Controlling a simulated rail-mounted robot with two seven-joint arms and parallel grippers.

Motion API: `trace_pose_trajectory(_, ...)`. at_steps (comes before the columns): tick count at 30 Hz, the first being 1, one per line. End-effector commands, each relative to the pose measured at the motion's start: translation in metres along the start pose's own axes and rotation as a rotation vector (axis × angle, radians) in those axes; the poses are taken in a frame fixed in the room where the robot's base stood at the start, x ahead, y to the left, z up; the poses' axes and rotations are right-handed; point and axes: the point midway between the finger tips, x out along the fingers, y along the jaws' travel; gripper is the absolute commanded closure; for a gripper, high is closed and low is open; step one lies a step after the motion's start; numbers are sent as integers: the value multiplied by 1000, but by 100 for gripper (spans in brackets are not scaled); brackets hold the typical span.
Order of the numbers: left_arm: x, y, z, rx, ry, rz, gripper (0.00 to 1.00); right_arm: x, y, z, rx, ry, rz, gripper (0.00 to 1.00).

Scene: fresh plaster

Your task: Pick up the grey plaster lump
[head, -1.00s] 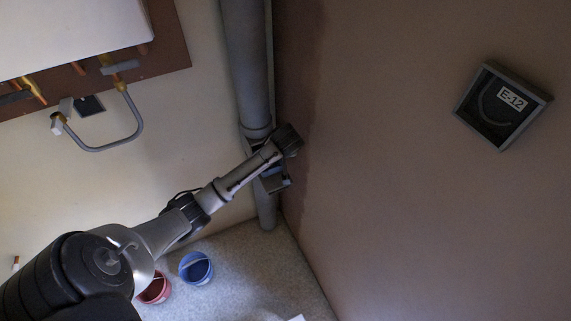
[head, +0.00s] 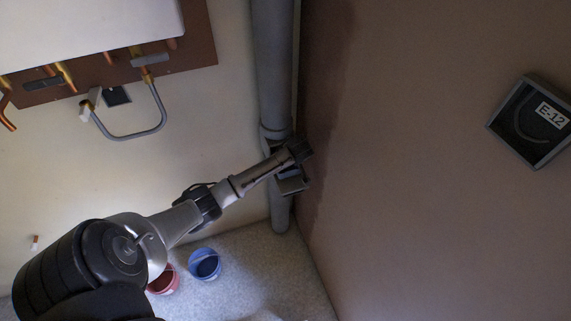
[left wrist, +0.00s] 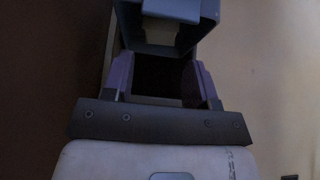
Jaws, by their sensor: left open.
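I cannot make out a grey plaster lump for certain in either view. My left gripper (head: 297,165) is at the grey pipe in the corner, beside a small dark grey bracket or box (head: 292,186). In the left wrist view the gripper (left wrist: 160,75) shows two purplish fingers, open, with a dark gap between them. Just beyond the fingertips is a blue-grey open-sided box (left wrist: 160,10) with a pale patch inside it. I cannot tell what that patch is. Contact between fingers and box cannot be told. My right gripper is not in view.
The grey vertical pipe (head: 272,70) runs down the corner by the brown wall (head: 420,200). A blue bucket (head: 205,265) and a red bucket (head: 163,281) stand on the floor. A box marked E-12 (head: 532,122) hangs on the wall. Copper-piped fittings are at upper left.

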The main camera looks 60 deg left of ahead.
Motion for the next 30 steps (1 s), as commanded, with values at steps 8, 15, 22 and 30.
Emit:
trace_pose_trajectory(8,20,0,1,-1,0,-2,47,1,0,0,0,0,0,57)
trace_pose_trajectory(15,49,1,4,0,0,-1,47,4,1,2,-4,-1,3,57)
trace_pose_trajectory(22,55,1,3,0,0,1,47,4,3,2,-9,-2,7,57)
trace_pose_trajectory(30,55,1,3,0,0,0,59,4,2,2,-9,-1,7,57)
